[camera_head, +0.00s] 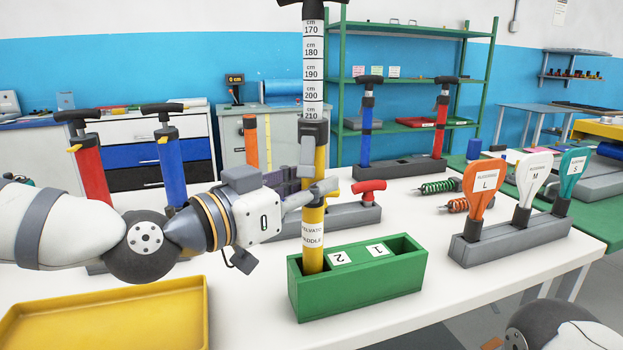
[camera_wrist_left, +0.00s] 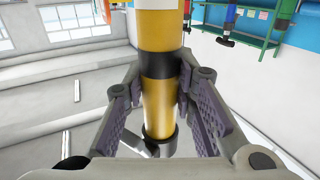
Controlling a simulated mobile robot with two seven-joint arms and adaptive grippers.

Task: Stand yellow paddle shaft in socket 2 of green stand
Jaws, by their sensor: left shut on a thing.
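The yellow paddle shaft (camera_head: 314,224) stands roughly upright, with a black clamp and a white centimetre scale above its yellow part. Its lower end is at the left opening of the green stand (camera_head: 362,291), beside the label 2, and appears to be inside it; the very tip is hidden. The label 1 and another opening are on the right of the stand. My left gripper (camera_head: 321,191) is shut on the shaft above the stand. In the left wrist view the yellow shaft (camera_wrist_left: 158,105) runs between the padded fingers. My right gripper is not in view.
A yellow tray (camera_head: 110,318) lies at front left. A grey holder (camera_head: 511,238) with orange, white and teal paddles stands to the right. A grey block (camera_head: 335,222) with a red handle is close behind the green stand. Red and blue pumps stand behind my left arm.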

